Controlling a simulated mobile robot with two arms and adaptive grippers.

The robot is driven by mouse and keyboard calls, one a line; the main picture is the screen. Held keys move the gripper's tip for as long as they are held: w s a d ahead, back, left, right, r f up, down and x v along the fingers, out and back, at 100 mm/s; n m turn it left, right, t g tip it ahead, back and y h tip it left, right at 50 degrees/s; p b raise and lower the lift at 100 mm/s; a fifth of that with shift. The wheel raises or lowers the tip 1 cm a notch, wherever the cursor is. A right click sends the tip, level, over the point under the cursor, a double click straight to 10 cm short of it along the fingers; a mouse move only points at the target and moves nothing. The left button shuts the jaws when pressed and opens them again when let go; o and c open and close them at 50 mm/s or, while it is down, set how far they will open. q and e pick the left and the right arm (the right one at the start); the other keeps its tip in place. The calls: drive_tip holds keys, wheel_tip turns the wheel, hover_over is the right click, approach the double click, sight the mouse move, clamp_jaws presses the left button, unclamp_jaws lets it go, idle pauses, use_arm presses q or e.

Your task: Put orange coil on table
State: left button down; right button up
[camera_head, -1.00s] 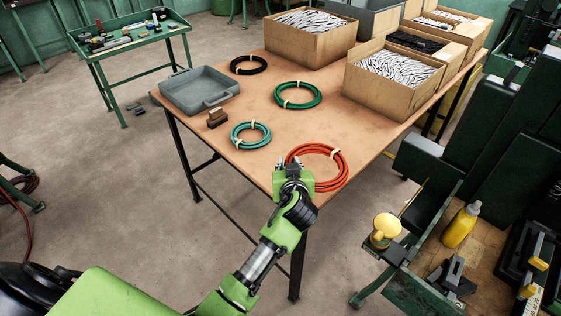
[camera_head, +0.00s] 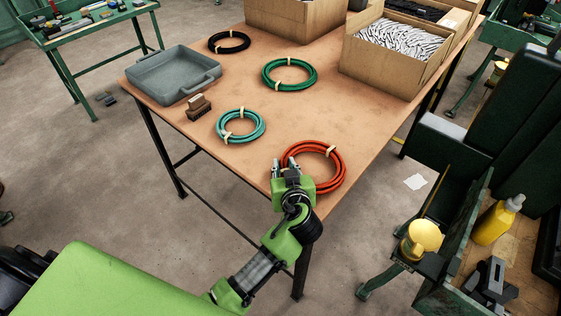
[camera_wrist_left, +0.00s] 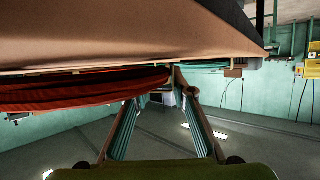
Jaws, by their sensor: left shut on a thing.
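The orange coil (camera_head: 343,165) is a ring of orange-red cable with pale ties. It is at the table's near corner in the head view, seemingly flat on or just above the wooden top; I cannot tell which. My left gripper (camera_head: 284,166) is at the coil's left side and shut on it, with the fingers partly hiding that edge. In the left wrist view the coil (camera_wrist_left: 75,92) runs in from the left to the fingertips, close to the tabletop (camera_wrist_left: 130,35), which fills the upper part. The table (camera_head: 240,168) shows bare wood to the left. My right gripper is not seen.
A teal coil (camera_head: 262,127), a green coil (camera_head: 313,76) and a black coil (camera_head: 246,41) lie on the table. A grey tray (camera_head: 140,82), a brown block (camera_head: 199,108) and cardboard boxes (camera_head: 377,74) also stand there. A bench with a yellow bottle (camera_head: 490,225) is at right.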

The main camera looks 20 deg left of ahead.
use_arm(q)
drive_tip(key=shift+w+a+f, duration=0.4)
drive_tip(key=shift+a+f, duration=0.1)
drive_tip(key=shift+a, duration=0.05)
drive_tip(key=c, duration=2.2)
unclamp_jaws()
drive_tip(key=shift+s+d, duration=0.15)
drive_tip(key=shift+s, duration=0.05)
drive_tip(key=o, duration=0.5)
drive_tip(key=shift+s+d+r, duration=0.25)
drive_tip(key=shift+d+r, duration=0.05)
drive_tip(key=shift+d, duration=0.05)
drive_tip(key=shift+w+a+f, duration=0.1)
drive_tip(key=shift+a, duration=0.05)
drive_tip(key=b+v, duration=0.2)
drive_tip(key=v, duration=0.9)
drive_tip(key=shift+f, duration=0.1)
drive_tip(key=shift+s+d+r, duration=0.3)
drive_tip(key=shift+s+d, duration=0.05)
drive_tip(key=shift+s, duration=0.1)
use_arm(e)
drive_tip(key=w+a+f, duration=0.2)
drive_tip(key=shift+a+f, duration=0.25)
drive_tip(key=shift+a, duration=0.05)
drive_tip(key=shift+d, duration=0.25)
